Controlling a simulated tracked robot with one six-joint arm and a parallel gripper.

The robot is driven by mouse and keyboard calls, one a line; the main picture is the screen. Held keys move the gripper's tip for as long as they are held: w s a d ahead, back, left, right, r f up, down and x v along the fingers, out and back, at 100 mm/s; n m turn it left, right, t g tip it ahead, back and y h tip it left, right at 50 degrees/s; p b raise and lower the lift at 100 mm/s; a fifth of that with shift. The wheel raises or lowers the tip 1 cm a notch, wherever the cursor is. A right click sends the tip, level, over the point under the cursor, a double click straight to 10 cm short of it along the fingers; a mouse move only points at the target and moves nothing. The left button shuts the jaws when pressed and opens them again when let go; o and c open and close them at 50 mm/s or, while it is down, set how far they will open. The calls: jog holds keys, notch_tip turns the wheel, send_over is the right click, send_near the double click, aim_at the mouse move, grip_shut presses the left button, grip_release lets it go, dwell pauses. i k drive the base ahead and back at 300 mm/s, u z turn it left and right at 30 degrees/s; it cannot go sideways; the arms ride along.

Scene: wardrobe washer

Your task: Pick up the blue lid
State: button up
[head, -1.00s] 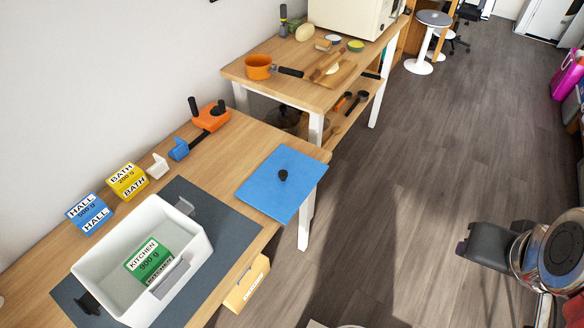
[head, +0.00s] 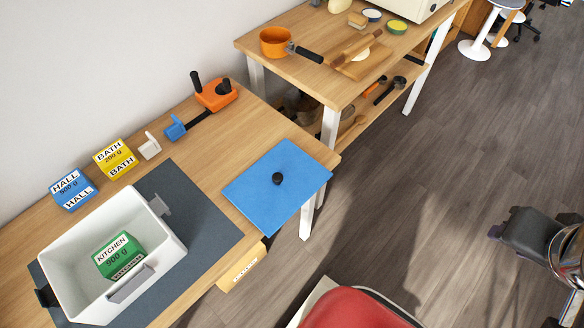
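The blue lid (head: 266,194) is a flat square panel with a small black knob (head: 278,178) at its middle. It lies flat at the right end of the near wooden table (head: 215,150), its right corner close to the table's end. My gripper (head: 520,232) is at the right edge of the head view, over the floor and well apart from the lid. Only its dark end shows, and I cannot make out whether its fingers are open or shut.
A white bin (head: 165,245) holding a green KITCHEN block (head: 118,255) stands on a dark mat (head: 205,215). Blue HALL (head: 73,190) and yellow BATH (head: 115,159) blocks sit behind. A red seat (head: 355,310) is in front. A second table (head: 300,60) stands beyond.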

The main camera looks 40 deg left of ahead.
aim_at(271, 191)
jog(key=i, duration=2.3)
jog(key=u, duration=3.05)
